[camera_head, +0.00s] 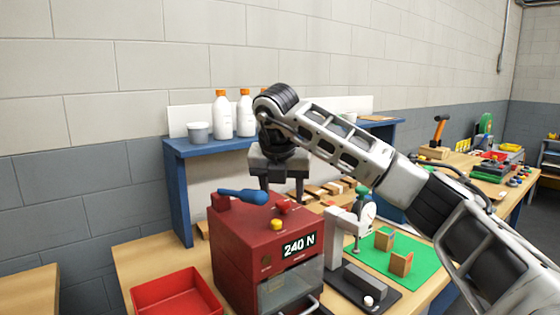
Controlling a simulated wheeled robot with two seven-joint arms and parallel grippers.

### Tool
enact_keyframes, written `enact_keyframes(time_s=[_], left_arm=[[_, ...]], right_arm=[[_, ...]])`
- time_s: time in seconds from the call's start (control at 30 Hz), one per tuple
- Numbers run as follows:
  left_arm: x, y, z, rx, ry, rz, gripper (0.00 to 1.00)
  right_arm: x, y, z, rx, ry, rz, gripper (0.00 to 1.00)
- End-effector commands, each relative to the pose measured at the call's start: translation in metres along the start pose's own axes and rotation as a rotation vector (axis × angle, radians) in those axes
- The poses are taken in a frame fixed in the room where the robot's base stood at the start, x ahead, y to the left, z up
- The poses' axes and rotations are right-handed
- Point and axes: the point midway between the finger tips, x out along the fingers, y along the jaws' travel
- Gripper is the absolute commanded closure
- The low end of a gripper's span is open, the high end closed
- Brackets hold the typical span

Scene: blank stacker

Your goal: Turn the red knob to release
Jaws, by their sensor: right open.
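The red machine (240,254) stands on the wooden bench and shows "240 N" on its front display (299,245). A small red knob (281,208) sits on its top, behind a yellow button (277,225). My right gripper (281,190) points down with its fingers apart and empty, just above and behind the red knob as seen here. I cannot tell whether a finger touches anything. My left gripper is not in view.
A blue-handled lever (243,195) lies close to the gripper on the machine's left. A red tray (175,292) is at the front left. A dial gauge stand (345,232) and green mat (385,270) with wooden blocks are to the right. A blue shelf (215,148) holds bottles behind.

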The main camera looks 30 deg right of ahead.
Motion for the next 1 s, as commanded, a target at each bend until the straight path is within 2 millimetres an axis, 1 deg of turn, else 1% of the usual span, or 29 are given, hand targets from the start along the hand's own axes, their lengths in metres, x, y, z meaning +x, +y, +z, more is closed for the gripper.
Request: enact_keyframes(time_s=[0.17,0.2,0.3,0.4,0.5,0.6,0.73,1.0], left_arm=[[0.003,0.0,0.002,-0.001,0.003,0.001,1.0],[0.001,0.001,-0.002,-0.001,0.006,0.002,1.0],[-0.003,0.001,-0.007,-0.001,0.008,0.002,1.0],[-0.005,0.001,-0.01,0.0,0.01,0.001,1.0],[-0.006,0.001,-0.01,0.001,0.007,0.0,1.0],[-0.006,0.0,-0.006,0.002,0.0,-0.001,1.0],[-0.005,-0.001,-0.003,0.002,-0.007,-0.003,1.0],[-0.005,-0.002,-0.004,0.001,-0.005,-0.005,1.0]], right_arm=[[-0.04,0.001,0.0,0.0,-0.006,0.007,0.48],[-0.053,0.001,0.001,0.0,-0.007,0.006,0.48],[-0.079,0.0,0.002,0.001,-0.008,0.004,0.48],[-0.103,-0.001,0.002,0.002,-0.009,0.003,0.48],[-0.121,0.0,0.002,0.001,-0.007,0.002,0.48],[-0.134,0.0,0.001,0.001,-0.005,0.002,0.48],[-0.144,0.0,0.0,0.001,-0.003,0.002,0.48],[-0.146,0.0,0.0,0.001,-0.001,0.001,0.48]])
